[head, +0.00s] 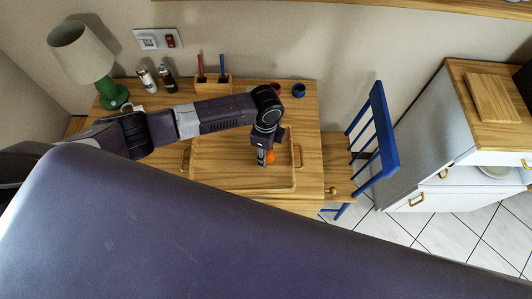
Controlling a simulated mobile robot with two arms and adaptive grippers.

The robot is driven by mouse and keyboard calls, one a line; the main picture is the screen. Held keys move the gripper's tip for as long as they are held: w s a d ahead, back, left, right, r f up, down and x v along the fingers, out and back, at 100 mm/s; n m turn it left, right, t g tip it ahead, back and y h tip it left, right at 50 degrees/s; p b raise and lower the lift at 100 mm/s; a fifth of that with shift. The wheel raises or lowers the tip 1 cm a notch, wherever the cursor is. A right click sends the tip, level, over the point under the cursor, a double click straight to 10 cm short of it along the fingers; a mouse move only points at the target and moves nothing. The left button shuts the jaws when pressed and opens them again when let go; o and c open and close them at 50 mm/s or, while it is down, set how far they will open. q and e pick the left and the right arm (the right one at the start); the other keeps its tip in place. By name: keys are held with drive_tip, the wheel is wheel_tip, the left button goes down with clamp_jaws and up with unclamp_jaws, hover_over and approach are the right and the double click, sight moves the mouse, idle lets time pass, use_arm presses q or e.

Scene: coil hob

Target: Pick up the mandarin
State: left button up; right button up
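The mandarin (270,156) is a small orange spot on the wooden tray (215,178), at the tray's right part. My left gripper (264,157) comes in from the left and points down right at the mandarin. Its fingers cover part of the fruit. Whether the fingers are closed on it or only around or beside it is too small to tell. My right gripper is out of view.
The tray with brass handles lies on a wooden table (309,150). Behind it stand a green lamp (112,92), two shakers (147,80), a pen holder (213,86) and small cups (299,90). A blue chair (383,135) stands at the right. My own purple body part fills the foreground.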

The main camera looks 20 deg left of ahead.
use_arm(q)
wheel_tip(320, 180, up, 18)
drive_tip(key=b, duration=0.3)
drive_tip(key=s+a+p, duration=0.4)
drive_tip(key=a+p, duration=0.1)
drive_tip(key=a, duration=0.9)
drive_tip(key=s+a+p, duration=0.4)
drive_tip(key=a+p, duration=0.2)
drive_tip(key=a, duration=0.9)
drive_tip(key=s+a+f+b, duration=0.1)
drive_tip(key=a+f, duration=0.3)
drive_tip(key=a, duration=0.4)
drive_tip(key=s+a+f+b, duration=0.1)
drive_tip(key=s+a+f, duration=0.3)
drive_tip(key=a, duration=0.5)
drive_tip(key=shift+s+d+f, duration=0.1)
drive_tip(key=shift+f+b, duration=2)
drive_tip(key=shift+f, duration=0.65)
drive_tip(key=shift+f+b, duration=0.45)
drive_tip(key=shift+f, duration=0.15)
